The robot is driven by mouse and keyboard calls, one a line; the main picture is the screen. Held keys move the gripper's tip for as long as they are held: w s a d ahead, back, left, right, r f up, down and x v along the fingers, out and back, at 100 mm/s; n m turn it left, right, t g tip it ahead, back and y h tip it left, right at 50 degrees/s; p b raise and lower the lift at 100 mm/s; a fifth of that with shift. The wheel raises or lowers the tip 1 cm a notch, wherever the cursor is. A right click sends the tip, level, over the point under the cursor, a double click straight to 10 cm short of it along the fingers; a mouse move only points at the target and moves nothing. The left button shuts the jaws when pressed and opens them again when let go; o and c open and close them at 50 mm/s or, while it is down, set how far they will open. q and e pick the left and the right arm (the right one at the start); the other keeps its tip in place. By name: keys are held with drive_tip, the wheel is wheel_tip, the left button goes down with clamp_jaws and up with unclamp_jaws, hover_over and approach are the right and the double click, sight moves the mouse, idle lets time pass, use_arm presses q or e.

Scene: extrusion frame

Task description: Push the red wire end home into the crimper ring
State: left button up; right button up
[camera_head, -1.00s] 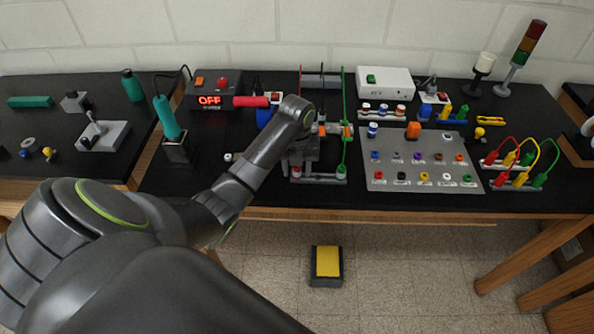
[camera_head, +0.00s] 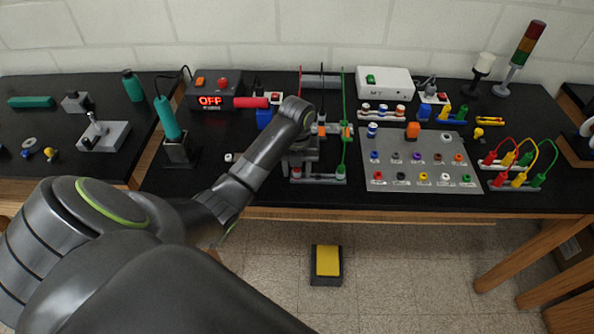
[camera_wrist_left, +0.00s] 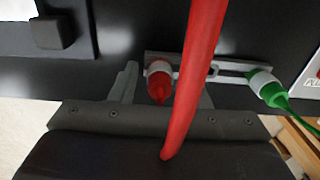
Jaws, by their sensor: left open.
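The red wire end (camera_wrist_left: 159,86) sits at a whitish ring (camera_wrist_left: 160,68) on a grey bar in the left wrist view. How deep it sits I cannot tell. The red wire (camera_wrist_left: 197,60) crosses close in front of the camera. In the head view the red end (camera_head: 296,172) shows just below my left gripper. My left gripper (camera_wrist_left: 166,90) is open, with one finger on each side of the red end; a gap shows at its left, while the wire hides part of the right side. My right gripper is not in view.
A green wire end (camera_wrist_left: 271,92) sits on the same bar to the right. In the head view, a grey panel of coloured sockets (camera_head: 420,183) lies right of the gripper. A red-handled tool (camera_head: 251,102) and a box reading OFF (camera_head: 212,88) stand behind left.

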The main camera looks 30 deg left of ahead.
use_arm(q)
drive_tip(key=shift+p, duration=0.4)
clamp_jaws()
drive_tip(key=shift+r, duration=0.15)
drive_tip(key=shift+r+p, duration=2.85)
drive_tip(key=shift+p, duration=0.25)
